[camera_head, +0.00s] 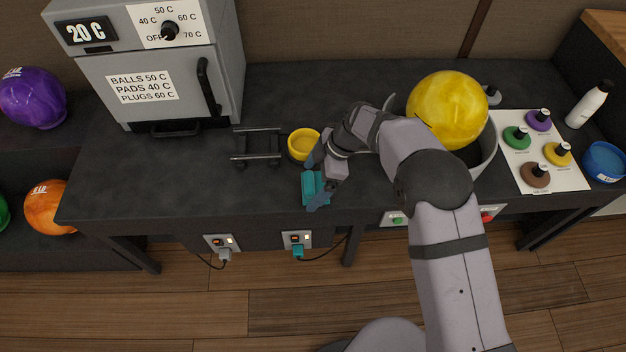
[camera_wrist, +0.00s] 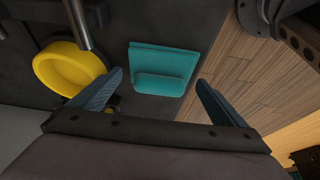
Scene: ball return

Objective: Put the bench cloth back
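A teal folded piece that looks like the bench cloth (camera_head: 308,190) lies on the dark bench near its front edge. In the wrist view, the teal cloth (camera_wrist: 165,62) is a flat square with a thicker raised part on its near side. My gripper (camera_head: 315,182) is over it with fingers spread. In the wrist view, my gripper (camera_wrist: 160,82) is open, one finger to each side of the cloth, with gaps between fingers and cloth. Nothing is held. In the head view, the fingers hide part of the cloth.
A yellow dish (camera_head: 303,143) stands just behind the cloth, close to one finger. A dark metal rack (camera_head: 257,147) is left of it. A grey oven (camera_head: 150,60) stands back left. A yellow ball (camera_head: 447,108) sits on a grey bowl-shaped machine at right, beside a white board (camera_head: 548,176) with coloured knobbed pieces.

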